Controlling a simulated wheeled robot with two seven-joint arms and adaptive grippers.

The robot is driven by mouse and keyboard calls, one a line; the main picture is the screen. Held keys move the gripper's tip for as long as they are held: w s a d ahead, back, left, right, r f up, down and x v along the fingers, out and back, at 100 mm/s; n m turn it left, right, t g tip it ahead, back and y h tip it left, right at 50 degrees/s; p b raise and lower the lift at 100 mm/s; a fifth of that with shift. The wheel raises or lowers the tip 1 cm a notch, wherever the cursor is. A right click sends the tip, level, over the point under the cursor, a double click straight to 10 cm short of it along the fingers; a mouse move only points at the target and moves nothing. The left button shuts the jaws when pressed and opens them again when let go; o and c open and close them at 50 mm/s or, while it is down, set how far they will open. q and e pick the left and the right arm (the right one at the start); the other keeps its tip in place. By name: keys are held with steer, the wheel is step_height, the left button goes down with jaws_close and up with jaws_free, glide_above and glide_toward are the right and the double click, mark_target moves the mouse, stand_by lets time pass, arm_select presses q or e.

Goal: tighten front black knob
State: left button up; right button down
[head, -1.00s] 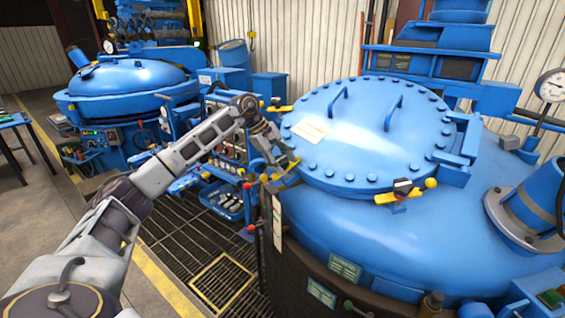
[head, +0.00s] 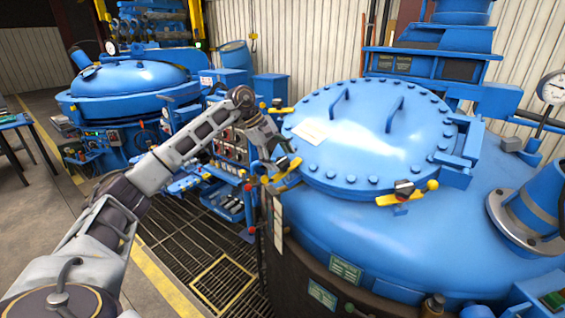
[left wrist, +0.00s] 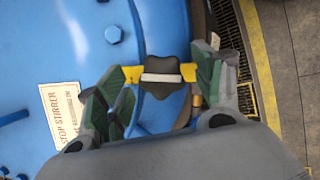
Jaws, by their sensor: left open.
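A black knob with a white bar (left wrist: 160,78) sits on a yellow clamp (left wrist: 189,72) at the lid's edge in the left wrist view. My left gripper (left wrist: 160,66) is open, with one finger on each side of this knob and gaps visible between. In the head view my left gripper (head: 280,160) is over the yellow clamp (head: 286,177) at the lid's left edge and partly hides the knob there. Another black knob (head: 404,187) on a yellow clamp shows at the lid's near right edge. My right gripper is not in view.
The blue furnace lid (head: 350,140) has two handles and a ring of bolts. A white label (left wrist: 62,112) lies on it. A control panel (head: 230,148) with a red-knobbed lever stands close left of the gripper. Floor grating (head: 190,240) lies below.

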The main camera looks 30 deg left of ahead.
arm_select(q)
steer(key=v, duration=0.9)
stand_by(0.6)
